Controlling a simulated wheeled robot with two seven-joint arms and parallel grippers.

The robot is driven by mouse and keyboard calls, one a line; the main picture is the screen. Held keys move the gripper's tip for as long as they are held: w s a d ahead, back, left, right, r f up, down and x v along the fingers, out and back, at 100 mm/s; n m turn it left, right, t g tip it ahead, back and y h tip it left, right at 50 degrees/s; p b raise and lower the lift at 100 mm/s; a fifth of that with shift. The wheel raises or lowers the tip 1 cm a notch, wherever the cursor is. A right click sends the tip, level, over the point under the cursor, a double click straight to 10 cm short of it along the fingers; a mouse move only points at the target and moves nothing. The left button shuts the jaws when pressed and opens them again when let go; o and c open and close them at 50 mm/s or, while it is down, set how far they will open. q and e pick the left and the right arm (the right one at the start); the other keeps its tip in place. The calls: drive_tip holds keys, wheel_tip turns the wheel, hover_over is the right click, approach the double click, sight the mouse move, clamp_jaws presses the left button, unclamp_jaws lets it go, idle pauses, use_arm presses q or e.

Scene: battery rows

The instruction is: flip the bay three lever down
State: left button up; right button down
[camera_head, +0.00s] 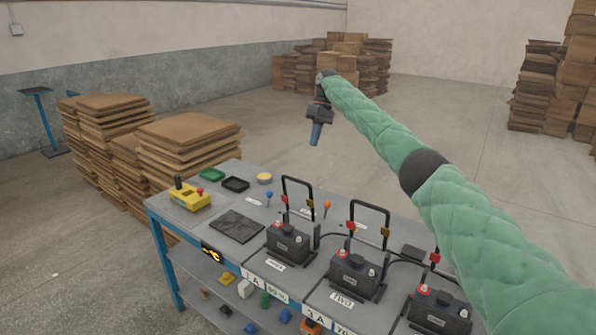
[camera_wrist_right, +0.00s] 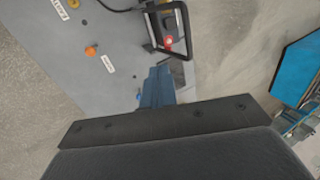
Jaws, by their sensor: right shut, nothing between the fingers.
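My right gripper (camera_head: 316,134) hangs in the air beyond the back edge of the workbench (camera_head: 222,174), above the levers. Its blue fingers are shut and empty; they also show in the wrist view (camera_wrist_right: 157,88). A blue-knobbed lever (camera_head: 269,196) and an orange-knobbed lever (camera_head: 326,206) stand behind the batteries in the head view. The wrist view shows an orange knob (camera_wrist_right: 91,51) beside a white label, apart from the fingers. I cannot make out the bay three lever; my right arm covers part of the bench's right side. My left gripper is out of view.
Black batteries with upright handles stand in a row: one (camera_head: 290,243), one labelled TWO (camera_head: 354,274) and one at right (camera_head: 440,308). Their handles and cables are obstacles. A yellow control box (camera_head: 190,197) and dark mat (camera_head: 235,226) lie left. Cardboard stacks (camera_head: 190,142) stand behind.

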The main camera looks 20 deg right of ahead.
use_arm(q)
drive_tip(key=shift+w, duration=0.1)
use_arm(e)
drive_tip(key=shift+s, duration=0.1)
idle(0.3)
